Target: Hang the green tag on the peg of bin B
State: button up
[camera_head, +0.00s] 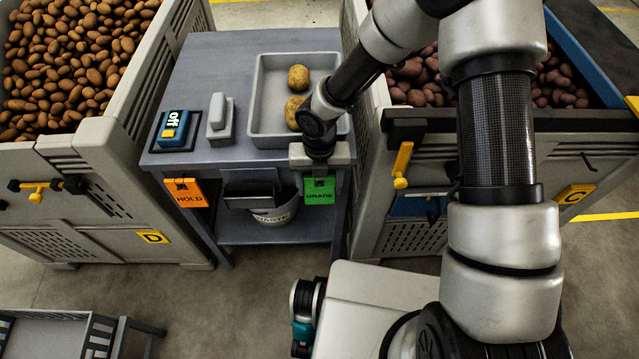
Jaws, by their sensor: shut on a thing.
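The green tag (320,191), with dark lettering, is upright at the front edge of the grey table. My gripper (320,172) comes down from above and is shut on the tag's top edge. The fingertips are mostly hidden by the gripper body, and I cannot tell whether the tag still touches a hook on the table. No bin marked B shows. The left bin carries a yellow D plate (153,237) and the right bin a yellow C plate (574,196). A dark hook-like piece (590,163) is on the right bin's front.
An orange HOLD tag (186,192) hangs on the table front, left of a dark drawer-like box (250,190). A grey tray (262,100) holds two potatoes. A yellow handle (402,165) sticks out from the right bin. A low cart (50,335) stands front left.

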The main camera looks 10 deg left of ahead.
jog(key=shift+f, duration=0.15)
jog(key=o, duration=1.1)
jog(key=shift+c, duration=0.2)
jog(key=shift+f+b, duration=0.1)
jog(key=shift+b, duration=0.2)
notch_tip(320, 180, up, 18)
jog(key=p, duration=0.5)
jog(key=shift+s+f, duration=0.2)
jog(key=shift+s, duration=0.05)
